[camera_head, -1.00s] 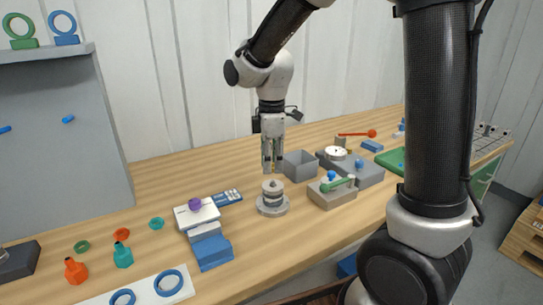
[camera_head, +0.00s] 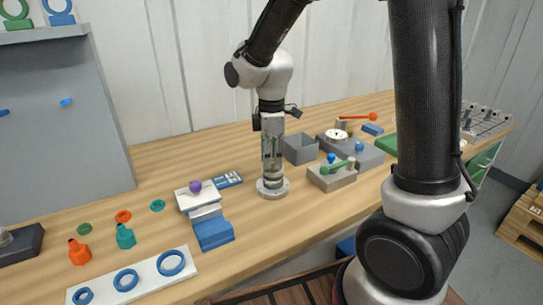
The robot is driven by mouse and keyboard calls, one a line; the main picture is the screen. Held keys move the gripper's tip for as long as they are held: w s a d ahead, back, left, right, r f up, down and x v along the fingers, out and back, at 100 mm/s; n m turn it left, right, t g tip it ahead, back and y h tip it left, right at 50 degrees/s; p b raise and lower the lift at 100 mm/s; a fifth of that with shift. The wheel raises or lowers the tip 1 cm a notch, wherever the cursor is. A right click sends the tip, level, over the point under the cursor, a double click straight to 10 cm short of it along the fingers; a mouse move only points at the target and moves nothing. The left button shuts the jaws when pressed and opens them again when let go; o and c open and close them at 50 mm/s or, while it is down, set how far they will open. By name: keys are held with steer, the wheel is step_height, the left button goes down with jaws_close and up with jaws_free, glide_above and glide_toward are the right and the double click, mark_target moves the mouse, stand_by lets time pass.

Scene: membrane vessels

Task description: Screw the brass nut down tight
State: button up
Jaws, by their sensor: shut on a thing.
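The membrane vessel (camera_head: 273,188) is a small grey stack of round plates on a wide round base, upright on the wooden bench. My gripper (camera_head: 272,174) points straight down over its middle. Its fingers are shut around the top of the stack and cover it. The brass nut is hidden between the fingertips, too small to make out on its own.
A grey open bin (camera_head: 300,148) stands just behind and right of the vessel. Bench in front of the vessel is clear.

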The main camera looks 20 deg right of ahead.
steer(key=o, duration=1.1)
step_height(320, 180, up, 12)
